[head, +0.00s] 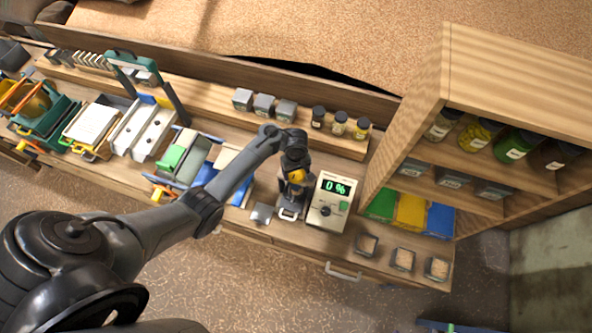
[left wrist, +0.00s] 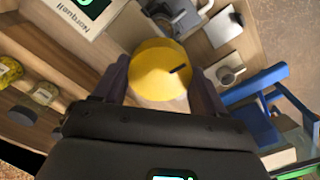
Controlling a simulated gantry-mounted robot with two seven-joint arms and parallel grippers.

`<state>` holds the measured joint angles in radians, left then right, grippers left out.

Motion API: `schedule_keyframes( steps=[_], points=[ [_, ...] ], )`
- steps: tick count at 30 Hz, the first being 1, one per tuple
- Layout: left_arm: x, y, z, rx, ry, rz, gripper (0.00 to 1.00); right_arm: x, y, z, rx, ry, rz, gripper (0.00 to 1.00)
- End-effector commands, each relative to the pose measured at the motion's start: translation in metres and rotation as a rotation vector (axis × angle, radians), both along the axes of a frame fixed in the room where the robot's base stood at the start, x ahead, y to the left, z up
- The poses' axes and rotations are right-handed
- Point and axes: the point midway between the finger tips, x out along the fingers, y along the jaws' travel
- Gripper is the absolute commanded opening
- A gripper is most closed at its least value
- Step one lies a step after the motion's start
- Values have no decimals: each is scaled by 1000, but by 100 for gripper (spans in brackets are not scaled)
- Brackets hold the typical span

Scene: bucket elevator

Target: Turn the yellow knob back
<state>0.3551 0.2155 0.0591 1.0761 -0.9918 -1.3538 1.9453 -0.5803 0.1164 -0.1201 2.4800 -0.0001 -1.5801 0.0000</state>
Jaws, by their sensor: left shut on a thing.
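The yellow knob (left wrist: 160,70) is round with a dark pointer mark on its face. In the left wrist view it sits between the two dark fingers of my left gripper (left wrist: 160,84), which is shut on it. In the head view the knob (head: 297,175) is a small yellow patch under my left gripper (head: 295,180), largely covered by the wrist. The instrument box (head: 325,211) right beside it has a green display reading 0 % and a dark dial. My right gripper is not in view.
A wooden shelf unit (head: 440,110) with jars and boxes stands close on the right. Small jars (head: 340,124) and grey boxes (head: 264,105) line the back ledge. Sample trays (head: 403,259) lie at the front right. Several devices (head: 135,130) fill the left bench.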

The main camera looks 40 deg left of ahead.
Motion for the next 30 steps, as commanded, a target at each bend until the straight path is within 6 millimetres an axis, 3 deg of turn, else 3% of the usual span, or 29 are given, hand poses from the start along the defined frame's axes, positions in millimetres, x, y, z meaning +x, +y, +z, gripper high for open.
schedule_keyframes(
  steps=[9, 23, 24, 29, 30],
  points=[
    [0, 0, 1, 1, -1, 101, 41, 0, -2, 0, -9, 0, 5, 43],
    [1, 0, 1, 1, -3, 117, 41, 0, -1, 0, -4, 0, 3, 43],
    [1, 0, 1, 1, -3, 117, 73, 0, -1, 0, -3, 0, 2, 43],
    [1, 0, 1, 1, -1, 117, 97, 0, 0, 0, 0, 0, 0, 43],
    [1, 0, 1, 1, -1, 116, 97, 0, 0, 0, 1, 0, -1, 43]
  ],
)
